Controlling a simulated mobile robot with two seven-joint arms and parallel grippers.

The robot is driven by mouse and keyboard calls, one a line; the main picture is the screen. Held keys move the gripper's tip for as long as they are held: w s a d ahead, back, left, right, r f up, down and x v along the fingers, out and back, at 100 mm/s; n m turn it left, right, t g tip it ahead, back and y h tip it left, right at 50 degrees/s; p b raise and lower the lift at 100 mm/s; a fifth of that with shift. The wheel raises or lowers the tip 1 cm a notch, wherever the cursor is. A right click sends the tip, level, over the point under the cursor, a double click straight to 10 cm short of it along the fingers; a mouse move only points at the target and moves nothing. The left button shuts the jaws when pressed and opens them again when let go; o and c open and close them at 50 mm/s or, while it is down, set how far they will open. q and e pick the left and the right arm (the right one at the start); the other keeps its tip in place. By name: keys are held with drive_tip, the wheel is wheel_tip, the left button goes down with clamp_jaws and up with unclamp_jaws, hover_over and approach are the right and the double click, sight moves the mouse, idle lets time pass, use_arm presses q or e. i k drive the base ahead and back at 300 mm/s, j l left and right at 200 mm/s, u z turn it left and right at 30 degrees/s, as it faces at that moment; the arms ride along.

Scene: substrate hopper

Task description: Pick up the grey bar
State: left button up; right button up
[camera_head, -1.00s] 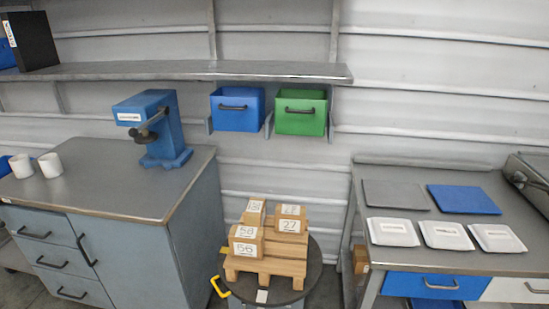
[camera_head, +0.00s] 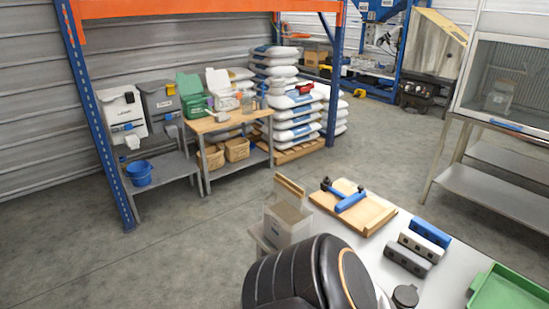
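A dark grey bar (camera_head: 407,260) lies on the white table at the lower right. It is nearest to me in a row of three bars, beside a white bar (camera_head: 424,243) and a blue bar (camera_head: 432,230). The bar's upper and near faces show holes or marks. A large black rounded part of my own arm fills the lower middle of the picture, left of the bars and apart from them in the image. Neither of my grippers shows.
A wooden board (camera_head: 372,217) with a blue handled tool (camera_head: 346,195) lies behind the bars. A beige box (camera_head: 288,222) stands at the table's left end. A green tray (camera_head: 505,290) is at the right. A small black-topped object (camera_head: 405,296) sits in front. Open floor lies beyond.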

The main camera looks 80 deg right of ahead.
sight(417, 265)
drive_tip(key=z, duration=1.55)
